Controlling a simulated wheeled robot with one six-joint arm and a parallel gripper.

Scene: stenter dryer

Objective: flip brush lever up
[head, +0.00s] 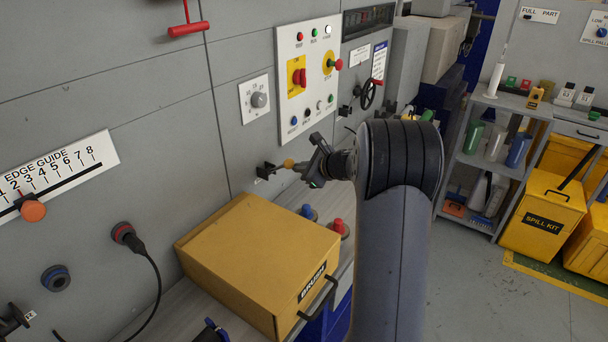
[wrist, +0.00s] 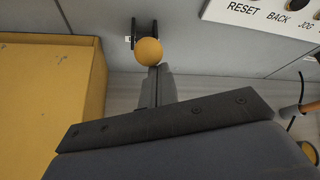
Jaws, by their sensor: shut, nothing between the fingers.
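The brush lever appears to be the small lever with a yellow ball knob (head: 289,163) on a dark wall bracket (head: 265,171), above the back of the yellow box. It points out from the wall in the head view. In the wrist view the ball (wrist: 149,52) covers most of the lever, with the dark bracket (wrist: 135,32) behind it. My gripper (head: 305,166) is shut and empty, with its tips right at the ball. In the wrist view the shut fingers (wrist: 154,75) end just below the ball; I cannot tell whether they touch it.
A yellow box (head: 250,255) stands on the bench below and left of the gripper. A control panel (head: 308,75) with buttons and switches is on the wall above. Blue (head: 308,212) and red (head: 338,226) knobs are below the gripper. A handwheel (head: 368,94) is farther right.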

